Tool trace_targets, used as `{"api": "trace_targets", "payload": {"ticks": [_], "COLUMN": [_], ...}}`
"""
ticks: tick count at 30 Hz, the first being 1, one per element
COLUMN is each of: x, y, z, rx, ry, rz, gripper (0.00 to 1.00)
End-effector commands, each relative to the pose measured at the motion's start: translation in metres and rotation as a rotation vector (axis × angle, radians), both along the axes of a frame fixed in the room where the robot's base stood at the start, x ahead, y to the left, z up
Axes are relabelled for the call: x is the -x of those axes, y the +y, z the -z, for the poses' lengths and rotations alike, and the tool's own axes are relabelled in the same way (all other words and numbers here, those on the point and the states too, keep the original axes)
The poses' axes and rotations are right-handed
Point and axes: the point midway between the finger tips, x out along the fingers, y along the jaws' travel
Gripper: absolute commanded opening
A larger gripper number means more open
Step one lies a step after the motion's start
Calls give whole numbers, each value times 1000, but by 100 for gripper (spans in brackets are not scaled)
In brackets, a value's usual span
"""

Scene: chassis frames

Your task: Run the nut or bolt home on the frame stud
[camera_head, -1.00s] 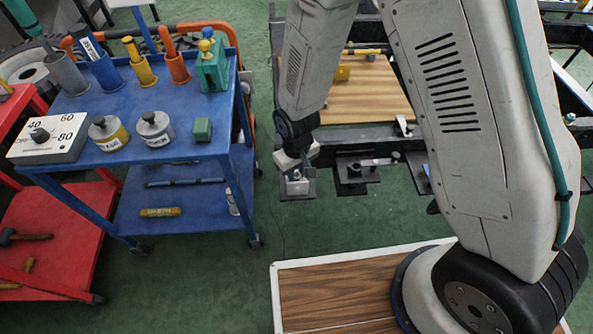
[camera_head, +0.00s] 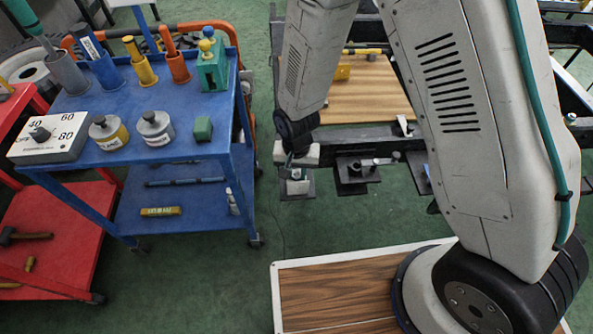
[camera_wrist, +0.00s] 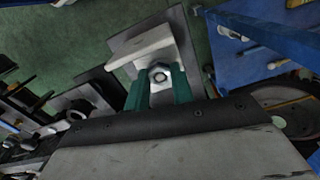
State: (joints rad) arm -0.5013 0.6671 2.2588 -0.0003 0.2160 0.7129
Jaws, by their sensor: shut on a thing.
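A pale metal hex nut (camera_wrist: 160,76) sits around the end of the frame stud in the wrist view, with a dark round centre showing. The stud itself is mostly hidden by the nut. My gripper (camera_wrist: 159,84) has its two teal fingers on either side of the nut, shut on it. Under the nut is a light plate (camera_wrist: 142,51) on a dark grey bracket. In the head view my gripper (camera_head: 296,166) is small, directly above the bracket plate (camera_head: 297,190) at the left end of the chassis frame. How far down the stud the nut sits cannot be told.
More bracket plates (camera_head: 358,180) stand along the frame to the right. A blue tool cart (camera_head: 100,180) with holders, pots and a dial box (camera_head: 48,138) stands to the left. Green floor between cart and frame is clear.

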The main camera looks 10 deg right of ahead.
Motion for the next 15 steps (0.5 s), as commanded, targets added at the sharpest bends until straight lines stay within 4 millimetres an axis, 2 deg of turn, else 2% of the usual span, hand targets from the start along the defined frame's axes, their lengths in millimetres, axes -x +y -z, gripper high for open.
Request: {"api": "trace_targets", "payload": {"ticks": [6,15], "x": [-1,-1], "y": [1,1], "z": [0,0], "rx": [-1,-1], "ry": [-1,-1], "rz": [285,349], "gripper": [1,1]}}
